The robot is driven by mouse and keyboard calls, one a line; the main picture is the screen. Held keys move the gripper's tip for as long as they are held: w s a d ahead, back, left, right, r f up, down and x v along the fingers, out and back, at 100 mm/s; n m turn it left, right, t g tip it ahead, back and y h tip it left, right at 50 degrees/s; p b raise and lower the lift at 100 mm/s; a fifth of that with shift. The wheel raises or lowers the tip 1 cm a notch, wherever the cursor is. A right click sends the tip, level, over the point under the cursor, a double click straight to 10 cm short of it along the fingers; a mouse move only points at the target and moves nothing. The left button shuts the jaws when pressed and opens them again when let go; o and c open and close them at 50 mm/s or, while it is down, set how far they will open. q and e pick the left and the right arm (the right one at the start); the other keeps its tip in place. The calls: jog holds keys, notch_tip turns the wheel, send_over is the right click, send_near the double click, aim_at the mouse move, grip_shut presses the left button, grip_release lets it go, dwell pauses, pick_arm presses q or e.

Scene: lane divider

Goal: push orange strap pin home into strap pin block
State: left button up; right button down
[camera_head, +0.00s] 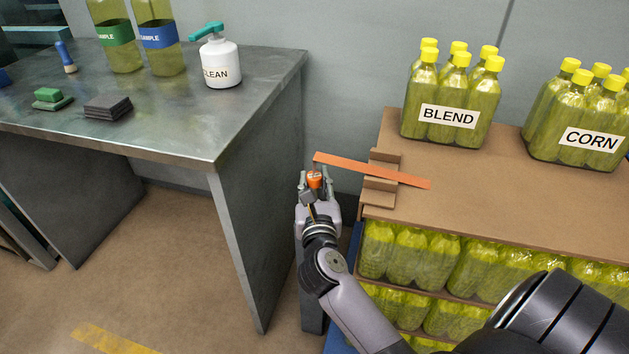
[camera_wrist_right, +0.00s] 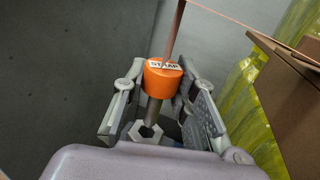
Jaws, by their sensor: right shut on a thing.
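The orange strap pin (camera_head: 314,179) is a short orange cylinder with a grey shank. In the right wrist view its head (camera_wrist_right: 160,78) carries a white label reading STRAP, and the shank points back toward a hex-shaped part. My right gripper (camera_head: 316,183) is shut on it, a finger on each side. A flat orange strap (camera_head: 345,166) runs from just above the gripper to the right, through a brown block (camera_head: 380,184) at the left end of the pallet stack's top. The pin is left of the block and apart from it. My left gripper is not in view.
A steel table (camera_head: 220,125) stands left of my right gripper, with a CLEAN bottle (camera_head: 221,62) near its edge. Bottles labelled BLEND (camera_head: 450,100) and CORN (camera_head: 580,120) stand on the brown top sheet (camera_head: 490,180). More bottles (camera_head: 430,252) fill the layers below.

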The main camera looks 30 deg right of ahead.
dwell(0.5)
pick_arm(q)
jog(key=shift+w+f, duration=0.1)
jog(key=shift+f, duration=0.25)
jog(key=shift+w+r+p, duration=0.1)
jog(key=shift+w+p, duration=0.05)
jog(key=shift+p, duration=0.15)
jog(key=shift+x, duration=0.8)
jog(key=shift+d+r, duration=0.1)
dwell(0.4)
